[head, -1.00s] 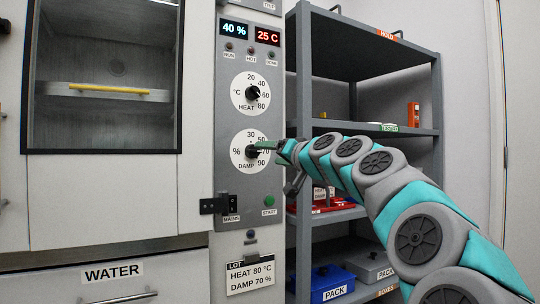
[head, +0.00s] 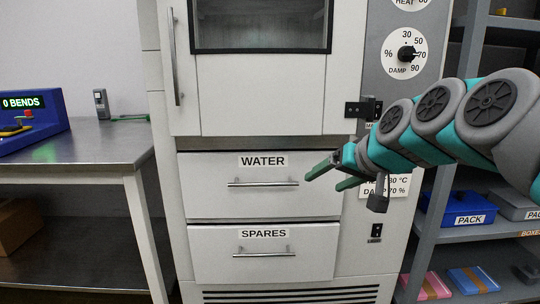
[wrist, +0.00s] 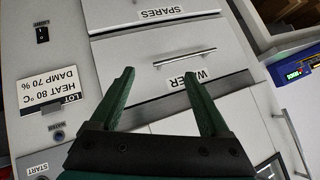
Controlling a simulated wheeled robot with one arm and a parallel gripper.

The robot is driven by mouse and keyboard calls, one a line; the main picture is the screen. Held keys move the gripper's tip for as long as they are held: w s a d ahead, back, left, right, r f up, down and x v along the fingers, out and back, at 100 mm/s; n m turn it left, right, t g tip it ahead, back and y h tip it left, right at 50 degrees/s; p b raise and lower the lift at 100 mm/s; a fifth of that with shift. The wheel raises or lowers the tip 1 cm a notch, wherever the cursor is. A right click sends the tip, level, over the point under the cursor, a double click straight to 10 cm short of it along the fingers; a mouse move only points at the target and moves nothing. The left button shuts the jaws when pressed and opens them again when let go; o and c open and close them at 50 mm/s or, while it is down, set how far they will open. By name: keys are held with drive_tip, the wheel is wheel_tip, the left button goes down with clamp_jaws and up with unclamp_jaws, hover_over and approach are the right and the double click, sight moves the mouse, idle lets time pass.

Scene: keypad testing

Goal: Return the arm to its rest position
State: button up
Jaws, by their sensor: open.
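My gripper (head: 338,175) is open and empty in the head view, in front of the right end of the WATER drawer (head: 215,195). My arm reaches in from the right. In the wrist view my gripper (wrist: 160,95) shows two green fingers spread apart with nothing between them. The WATER drawer (wrist: 160,105) and its handle lie beyond the fingers there. The DAMP dial (head: 406,54) is above my arm in the head view, with its pointer turned toward 70. The lot card (head: 400,185) is partly hidden behind my gripper.
The SPARES drawer (head: 265,262) is shut below. A bench (head: 90,150) with a blue device (head: 30,125) reading 0 BENDS stands at left. A grey shelf (head: 450,236) with a blue PACK box (head: 458,208) is close at right. A dark latch (head: 362,110) sticks out above my gripper.

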drive_tip(key=s+a+f+g+h+p, duration=0.15)
drive_tip(key=s+f+g, duration=0.35)
drive_tip(key=s+f, duration=0.8)
drive_tip(key=s+d+f+g+h, duration=0.1)
drive_tip(key=s+f, duration=0.4)
drive_tip(key=s, duration=0.5)
drive_tip(key=s+d+f+g+h, duration=0.2)
drive_tip(key=s+d+f+g, duration=0.1)
drive_tip(key=s, duration=0.7)
wheel_tip(320, 180, down, 3)
drive_tip(key=shift+s+r+g+p, duration=0.2)
drive_tip(key=shift+s+g+p, duration=0.1)
drive_tip(key=shift+g, duration=0.5)
drive_tip(key=shift+d, duration=0.1)
drive_tip(key=shift+c, duration=0.4)
